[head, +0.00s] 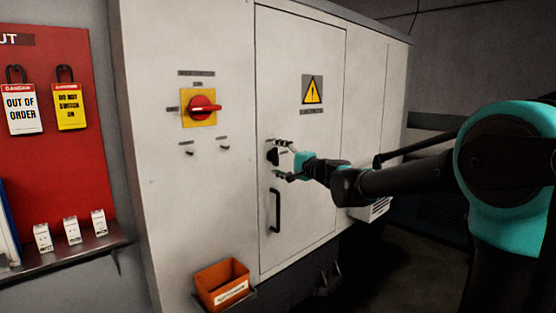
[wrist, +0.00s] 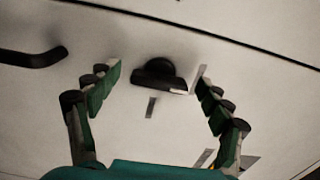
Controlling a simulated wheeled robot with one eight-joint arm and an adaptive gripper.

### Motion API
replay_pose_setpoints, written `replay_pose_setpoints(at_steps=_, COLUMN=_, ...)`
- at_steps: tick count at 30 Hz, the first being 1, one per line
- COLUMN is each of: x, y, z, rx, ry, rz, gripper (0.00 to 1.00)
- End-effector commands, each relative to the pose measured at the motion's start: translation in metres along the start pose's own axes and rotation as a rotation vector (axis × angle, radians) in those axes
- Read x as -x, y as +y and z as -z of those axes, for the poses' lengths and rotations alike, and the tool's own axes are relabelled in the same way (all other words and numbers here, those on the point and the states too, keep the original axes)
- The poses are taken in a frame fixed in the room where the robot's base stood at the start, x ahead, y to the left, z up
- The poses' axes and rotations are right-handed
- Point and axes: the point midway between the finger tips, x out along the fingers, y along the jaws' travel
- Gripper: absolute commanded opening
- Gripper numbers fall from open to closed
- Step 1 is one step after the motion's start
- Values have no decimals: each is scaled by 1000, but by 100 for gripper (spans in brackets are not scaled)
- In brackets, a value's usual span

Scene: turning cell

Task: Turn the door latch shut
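The door latch is a small black knob (wrist: 158,74) on the pale cabinet door; in the head view the latch (head: 272,156) sits above the black door handle (head: 274,210). My gripper (wrist: 157,78) is open, with its green-padded fingers apart on either side of the latch in the wrist view. No finger visibly touches the latch. In the head view my gripper (head: 281,160) is at the door, close in front of the latch, and partly overlaps it. The door (head: 310,150) looks flush with the cabinet.
A red rotary switch (head: 203,106) on a yellow plate is left of the door. A warning sign (head: 312,92) is above the latch. An orange bin (head: 222,284) hangs low on the cabinet. A red tag board (head: 50,120) stands at the far left. In the wrist view the door handle (wrist: 32,58) lies left.

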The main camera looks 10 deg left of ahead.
Motion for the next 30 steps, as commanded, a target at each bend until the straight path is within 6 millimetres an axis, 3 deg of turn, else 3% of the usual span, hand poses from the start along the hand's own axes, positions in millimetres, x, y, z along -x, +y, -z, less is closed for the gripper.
replay_pose_setpoints(at_steps=11, x=10, y=0, z=0, rx=-1, ry=1, rz=0, gripper=79)
replay_pose_setpoints(at_steps=24, x=92, y=0, z=1, rx=-1, ry=3, rz=0, gripper=79)
replay_pose_setpoints(at_steps=30, x=114, y=0, z=1, rx=-1, ry=2, rz=0, gripper=79)
